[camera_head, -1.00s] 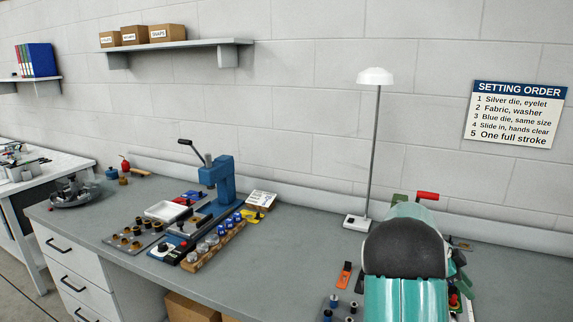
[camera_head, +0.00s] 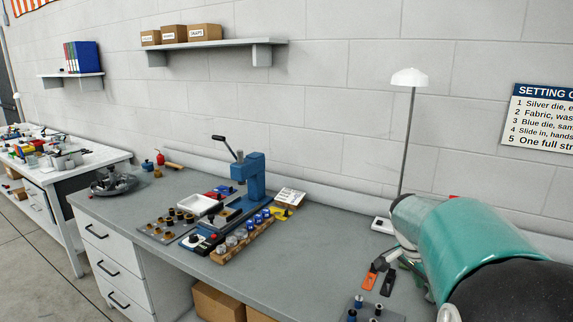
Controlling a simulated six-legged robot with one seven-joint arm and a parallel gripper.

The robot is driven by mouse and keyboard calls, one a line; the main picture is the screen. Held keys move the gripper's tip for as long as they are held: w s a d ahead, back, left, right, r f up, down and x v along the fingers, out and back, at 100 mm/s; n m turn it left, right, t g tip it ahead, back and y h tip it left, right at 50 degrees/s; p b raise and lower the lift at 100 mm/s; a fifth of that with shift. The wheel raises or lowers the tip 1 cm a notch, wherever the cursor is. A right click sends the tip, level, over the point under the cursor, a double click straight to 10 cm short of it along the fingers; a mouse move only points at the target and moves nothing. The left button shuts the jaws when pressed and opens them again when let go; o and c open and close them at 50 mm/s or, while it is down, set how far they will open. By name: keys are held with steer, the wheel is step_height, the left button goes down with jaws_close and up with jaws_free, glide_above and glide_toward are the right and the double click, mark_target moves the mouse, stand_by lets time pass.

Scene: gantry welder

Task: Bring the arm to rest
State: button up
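My arm shows at the lower right in the head view as a teal and black link, reaching over the right part of the grey workbench (camera_head: 290,262). A pale metallic part of it shows beside the lamp base.
A blue hand press (camera_head: 250,178) stands mid-bench, with a white tray (camera_head: 200,205) and a wooden die rack (camera_head: 243,243) near it. A white lamp (camera_head: 409,78) stands close to my arm.

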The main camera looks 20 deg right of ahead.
steer(key=s+a+r+n+t+y, duration=0.1)
steer(key=s+a+n, duration=0.3)
steer(key=a, duration=0.5)
steer(key=s+a+r+n+t+y, duration=0.1)
steer(key=s+a+n+t+y, duration=0.1)
steer(key=a+n, duration=0.5)
steer(key=s+a+r+n+t+y, duration=0.1)
steer(key=s+a+n+t, duration=0.2)
steer(key=a, duration=1)
steer(key=s+n, duration=0.2)
steer(key=s, duration=0.1)
steer(key=shift+r+n, duration=0.15)
steer(key=shift+n, duration=0.25)
steer(key=shift+d, duration=0.2)
